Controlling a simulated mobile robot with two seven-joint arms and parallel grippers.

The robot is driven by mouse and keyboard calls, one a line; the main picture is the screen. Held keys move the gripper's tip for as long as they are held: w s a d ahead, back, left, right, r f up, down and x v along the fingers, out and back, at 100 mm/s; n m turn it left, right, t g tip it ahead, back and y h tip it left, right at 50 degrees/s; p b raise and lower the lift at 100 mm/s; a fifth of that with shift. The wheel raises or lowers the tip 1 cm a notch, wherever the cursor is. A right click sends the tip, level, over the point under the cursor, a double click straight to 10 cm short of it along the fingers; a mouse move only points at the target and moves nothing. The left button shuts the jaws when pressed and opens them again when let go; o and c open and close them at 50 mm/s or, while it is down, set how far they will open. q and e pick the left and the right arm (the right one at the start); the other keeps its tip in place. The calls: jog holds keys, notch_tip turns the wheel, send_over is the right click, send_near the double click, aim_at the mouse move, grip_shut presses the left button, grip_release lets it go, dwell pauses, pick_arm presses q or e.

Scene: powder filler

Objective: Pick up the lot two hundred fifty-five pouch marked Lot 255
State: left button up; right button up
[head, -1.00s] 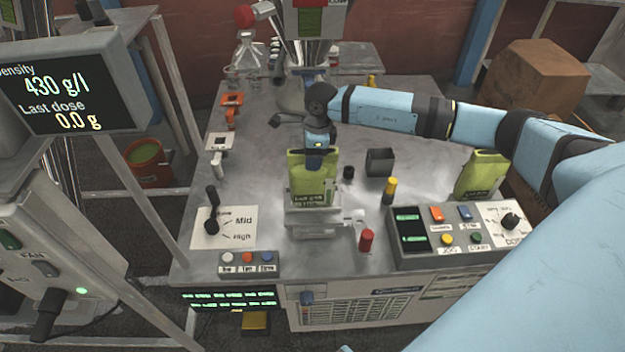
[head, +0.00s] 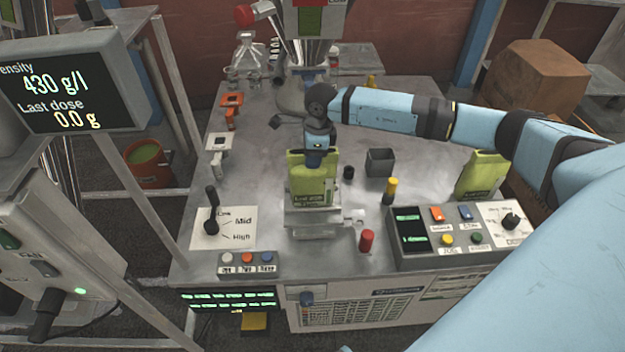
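A yellow-green pouch (head: 301,178) stands upright on the small metal stand (head: 314,224) at the middle front of the table. Its dark label carries small text that looks like a lot number, too blurred to read surely. My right gripper (head: 314,160) points down at the top of this pouch, its dark fingers overlapping the upper edge. Whether the fingers are closed on it cannot be made out. A second yellow-green pouch (head: 482,175) stands at the right, behind the control box; its label is not readable. My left gripper is not in view.
A dark open box (head: 380,162), a black cap (head: 348,172), a yellow-topped post (head: 389,191) and a red knob (head: 367,240) stand right of the stand. A control box (head: 450,237) is at front right. A lever (head: 212,212) stands at left.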

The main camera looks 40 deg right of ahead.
grip_shut()
jog(key=shift+r, duration=0.1)
